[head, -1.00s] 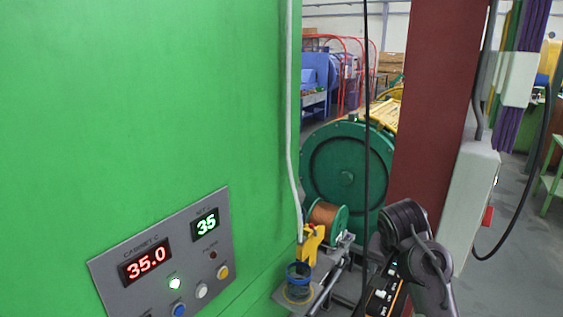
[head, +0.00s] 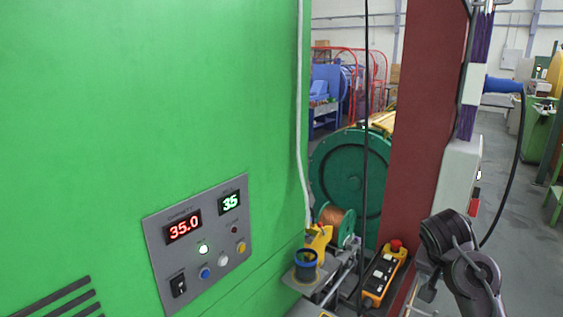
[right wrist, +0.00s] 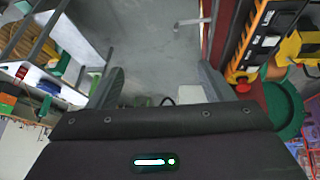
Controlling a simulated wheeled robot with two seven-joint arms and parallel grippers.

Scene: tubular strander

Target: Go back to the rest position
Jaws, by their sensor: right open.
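My right arm shows at the lower right of the head view, in front of the grey box on the dark red column. My right gripper (right wrist: 160,84) shows in the right wrist view with its two fingers wide apart and nothing between them. Grey floor shows beyond its fingertips. My left gripper is in neither view. The yellow pendant (head: 383,275) with a red button stands left of my right arm, apart from it in the head view. The grey control panel (head: 204,243) on the green cabinet (head: 130,110) reads 35.0 in red and 35 in green.
A dark red column (head: 418,130) stands just behind my right arm, with a light grey box (head: 457,185) and a hanging black cable. A copper spool (head: 334,218) and a large green wheel (head: 348,170) are at the middle. Open grey floor (head: 520,260) lies at the right.

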